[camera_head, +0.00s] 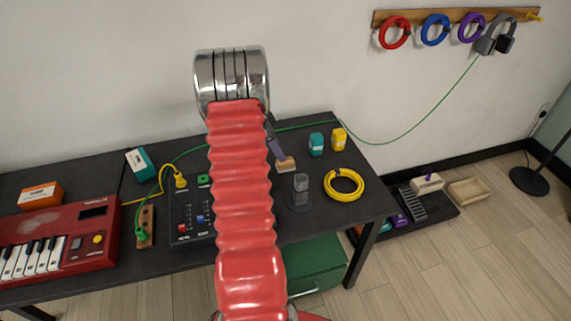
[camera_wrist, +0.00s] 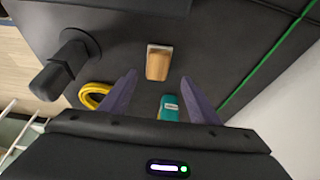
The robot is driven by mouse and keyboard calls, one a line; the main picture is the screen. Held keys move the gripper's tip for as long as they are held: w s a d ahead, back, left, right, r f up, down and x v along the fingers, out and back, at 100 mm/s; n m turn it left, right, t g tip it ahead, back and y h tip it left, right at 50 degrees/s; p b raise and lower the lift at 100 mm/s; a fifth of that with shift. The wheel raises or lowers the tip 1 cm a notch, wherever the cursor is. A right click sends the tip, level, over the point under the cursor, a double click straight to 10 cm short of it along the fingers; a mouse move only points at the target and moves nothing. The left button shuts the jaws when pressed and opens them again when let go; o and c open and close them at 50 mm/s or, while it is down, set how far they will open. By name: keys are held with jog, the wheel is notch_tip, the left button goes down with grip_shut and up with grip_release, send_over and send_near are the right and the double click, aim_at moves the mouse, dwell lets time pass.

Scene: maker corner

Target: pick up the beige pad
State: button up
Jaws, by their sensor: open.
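The beige pad (camera_head: 286,164) is a small block on the dark bench top, right of my red arm in the head view. In the wrist view the pad (camera_wrist: 158,64) shows a tan face with a pale strip along its far edge. My gripper (camera_wrist: 158,77) is open, with its two purple fingers apart. The pad appears ahead of the fingertips, roughly midway between them, and nothing is held. In the head view one purple finger (camera_head: 275,148) shows close beside the pad, and the rest of the gripper is hidden behind my arm. The height gap is unclear.
A coiled yellow cable (camera_head: 343,185) lies to the right, and a dark grey upright piece (camera_head: 300,190) stands in front. A green cable (camera_wrist: 268,58) runs along the bench.

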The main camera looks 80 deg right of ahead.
jog(key=shift+s+f, duration=0.15)
jog(key=shift+f, duration=0.2)
jog(key=shift+x, duration=2.6)
jog(key=shift+a, duration=0.15)
jog(key=c, duration=1.2)
jog(key=shift+o, duration=0.2)
notch_tip(320, 180, up, 10)
